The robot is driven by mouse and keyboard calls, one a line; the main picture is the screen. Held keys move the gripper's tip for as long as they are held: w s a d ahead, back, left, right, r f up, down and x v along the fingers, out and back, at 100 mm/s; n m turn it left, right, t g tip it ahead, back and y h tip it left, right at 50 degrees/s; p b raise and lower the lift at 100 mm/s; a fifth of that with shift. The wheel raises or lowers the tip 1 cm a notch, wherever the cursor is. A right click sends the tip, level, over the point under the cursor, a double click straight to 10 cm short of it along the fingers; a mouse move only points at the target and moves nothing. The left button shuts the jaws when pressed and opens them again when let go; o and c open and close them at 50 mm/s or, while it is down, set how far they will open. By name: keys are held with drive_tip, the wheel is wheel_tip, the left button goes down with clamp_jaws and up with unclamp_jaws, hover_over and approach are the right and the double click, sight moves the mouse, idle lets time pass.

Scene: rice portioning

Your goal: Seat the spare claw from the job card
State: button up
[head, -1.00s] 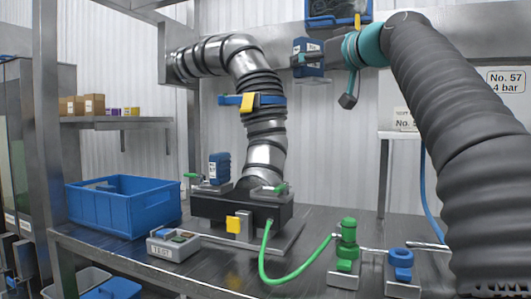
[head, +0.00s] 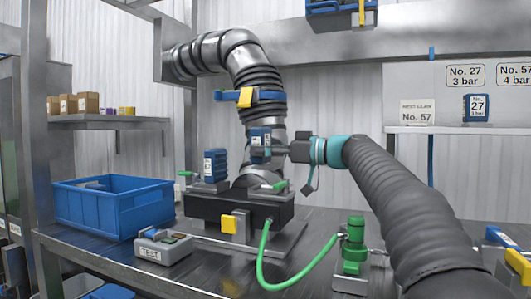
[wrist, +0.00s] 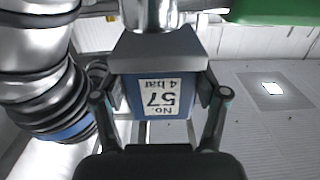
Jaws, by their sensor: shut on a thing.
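My gripper (head: 275,146) is shut on a blue claw block (head: 260,137), held in the air in front of the steel jointed column. In the wrist view the claw block (wrist: 160,97) sits between both fingers; its label reads No. 57, 4 bar, upside down. A grey metal piece lies against its upper edge there. The job card (head: 417,112) on the right shelf reads No. 57. The black base (head: 238,207) has a grey plate with a green lever (head: 274,186) on its right, below the gripper. Another blue block (head: 215,165) stands at its left.
A blue block labelled No. 27 (head: 477,108) stands on the right shelf (head: 455,130). A blue bin (head: 115,205), a TEST box (head: 163,247) and a green fitting (head: 354,245) with a green hose (head: 283,283) stand on the bench.

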sight(267, 135)
drive_tip(key=shift+f+b, duration=1.35)
drive_tip(key=shift+f, duration=0.7)
drive_tip(key=shift+s+d+b, duration=0.1)
drive_tip(key=shift+d+b, duration=0.05)
drive_tip(key=shift+b, duration=0.2)
drive_tip(key=shift+f+b, duration=0.7)
drive_tip(key=shift+b, duration=0.3)
idle(0.4)
drive_tip(key=o, duration=1.5)
drive_tip(key=shift+o, duration=1)
drive_tip(key=shift+f, duration=0.15)
drive_tip(key=shift+r+p, duration=3.4)
drive_tip(key=shift+r, duration=1.3)
